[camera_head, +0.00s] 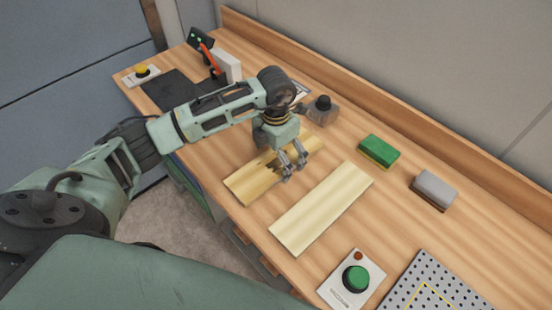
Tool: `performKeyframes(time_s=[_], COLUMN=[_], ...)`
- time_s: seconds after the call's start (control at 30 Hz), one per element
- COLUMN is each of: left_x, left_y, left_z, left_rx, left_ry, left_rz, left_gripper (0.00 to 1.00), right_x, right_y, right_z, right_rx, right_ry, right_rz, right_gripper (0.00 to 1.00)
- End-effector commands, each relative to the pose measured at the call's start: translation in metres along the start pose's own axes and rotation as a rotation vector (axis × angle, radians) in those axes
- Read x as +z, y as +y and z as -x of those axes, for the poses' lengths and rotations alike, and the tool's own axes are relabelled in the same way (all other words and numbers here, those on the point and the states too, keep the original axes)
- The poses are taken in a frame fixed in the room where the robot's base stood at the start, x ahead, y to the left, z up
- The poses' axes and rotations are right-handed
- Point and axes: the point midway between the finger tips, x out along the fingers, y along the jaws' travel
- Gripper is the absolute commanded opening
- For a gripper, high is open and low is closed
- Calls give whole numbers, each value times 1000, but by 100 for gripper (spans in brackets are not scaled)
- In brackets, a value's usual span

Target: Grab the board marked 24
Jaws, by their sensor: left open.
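Two wooden boards lie flat on the workbench (237,213). The darker yellow-brown board (252,181) lies on the left, partly covered by my left gripper. The paler board (322,208) lies to its right, in full view. No number can be read on either board. My left gripper (293,174) is open and points down over the right part of the darker board, with its fingers near that board's edge facing the paler one. I cannot tell whether the fingers touch the board. My right gripper is not in view.
A green sponge (379,151) and a grey block (434,190) lie toward the back right. A green push button (355,279) and a perforated plate (430,285) are at the front right. A black-knobbed device (322,108) stands behind the gripper. A raised ledge runs along the back.

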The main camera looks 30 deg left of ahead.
Motion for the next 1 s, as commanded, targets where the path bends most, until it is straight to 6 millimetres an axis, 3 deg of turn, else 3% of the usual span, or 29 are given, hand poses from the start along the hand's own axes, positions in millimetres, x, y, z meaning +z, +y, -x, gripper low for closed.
performKeyframes(time_s=[0.2, 0.83, 1.0], left_x=[0, 0, 0], left_y=[0, 0, 0], left_z=[-1, -1, 0], left_rx=[0, 0, 0], left_ry=[-1, 0, -2], left_rz=[-1, -1, -1], left_gripper=[96, 41, 40], right_x=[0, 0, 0], right_y=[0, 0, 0], right_z=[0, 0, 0], right_rx=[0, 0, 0], right_ry=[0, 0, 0], right_rz=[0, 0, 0], right_gripper=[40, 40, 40])
